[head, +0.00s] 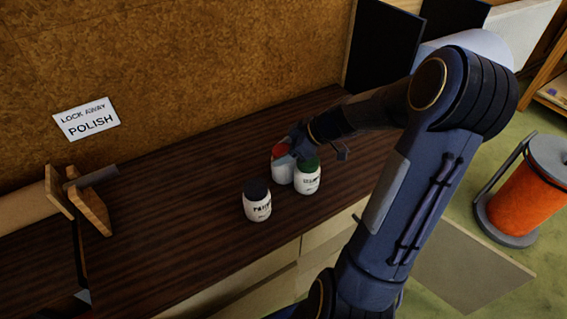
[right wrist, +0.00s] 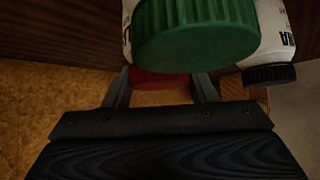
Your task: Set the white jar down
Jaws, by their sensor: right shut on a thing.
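Three white jars are together on the dark wooden bench top (head: 150,215). The red-lidded white jar (head: 283,172) is at the back, the green-lidded white jar (head: 307,181) is just in front and to its right, and the dark-lidded white jar (head: 257,206) is nearer the front left. My right gripper (head: 290,150) is shut on the red-lidded jar from above. In the right wrist view, its fingers (right wrist: 160,90) flank the red lid (right wrist: 160,78), while the green lid (right wrist: 195,35) hides most of that jar. I cannot tell whether its base touches the bench. My left gripper is not in view.
A sign (head: 87,119) reading "LOCK AWAY POLISH" is on the cork wall (head: 200,60). A wooden clamp-like piece (head: 90,205) is at the left. Bench space left of the jars is clear. An orange spool (head: 525,200) stands on the floor at right.

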